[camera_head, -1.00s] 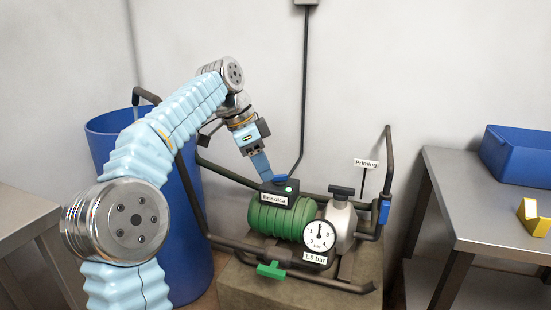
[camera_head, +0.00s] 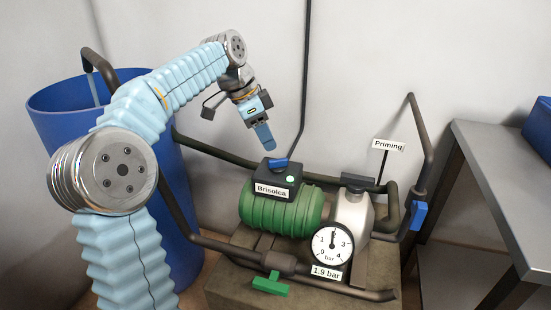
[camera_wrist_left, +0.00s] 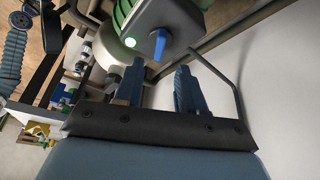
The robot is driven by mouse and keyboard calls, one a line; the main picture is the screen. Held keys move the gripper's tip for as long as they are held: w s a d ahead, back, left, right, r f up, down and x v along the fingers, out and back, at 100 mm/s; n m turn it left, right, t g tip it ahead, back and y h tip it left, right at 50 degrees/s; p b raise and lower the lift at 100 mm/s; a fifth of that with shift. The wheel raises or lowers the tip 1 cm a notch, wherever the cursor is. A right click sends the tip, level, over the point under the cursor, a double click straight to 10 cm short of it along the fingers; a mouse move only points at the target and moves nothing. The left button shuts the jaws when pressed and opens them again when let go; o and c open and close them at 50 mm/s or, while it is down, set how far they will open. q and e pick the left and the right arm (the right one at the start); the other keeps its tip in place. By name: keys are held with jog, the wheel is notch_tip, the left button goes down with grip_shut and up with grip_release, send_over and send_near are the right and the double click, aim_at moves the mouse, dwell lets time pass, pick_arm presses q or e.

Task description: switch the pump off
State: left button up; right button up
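The pump (camera_head: 281,210) has a ribbed green body. A black box labelled Brisolca (camera_head: 259,182) sits on top, carrying a blue switch lever (camera_head: 279,162) and a lit green lamp (camera_head: 290,179). In the left wrist view the lever (camera_wrist_left: 159,45) and glowing lamp (camera_wrist_left: 131,42) show just beyond the fingertips. My left gripper (camera_head: 268,146) points down above and slightly left of the lever, with a small gap between them. In the left wrist view its two fingers (camera_wrist_left: 158,80) are apart with nothing between them. My right gripper is not in view.
A gauge (camera_head: 332,243) marked 1.9 bar and a green valve handle (camera_head: 270,284) are in front. A blue-handled valve (camera_head: 419,215) and Priming sign (camera_head: 388,146) stand right. Dark pipes surround the pump. A blue barrel (camera_head: 60,100) stands left, a metal table (camera_head: 500,170) right.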

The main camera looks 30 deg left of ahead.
aim_at(278, 159)
pick_arm(q)
jog(key=x, duration=0.6)
jog(key=shift+d+f+b, duration=0.15)
jog(key=shift+f+b, duration=0.05)
jog(key=shift+b, duration=0.2)
grip_shut()
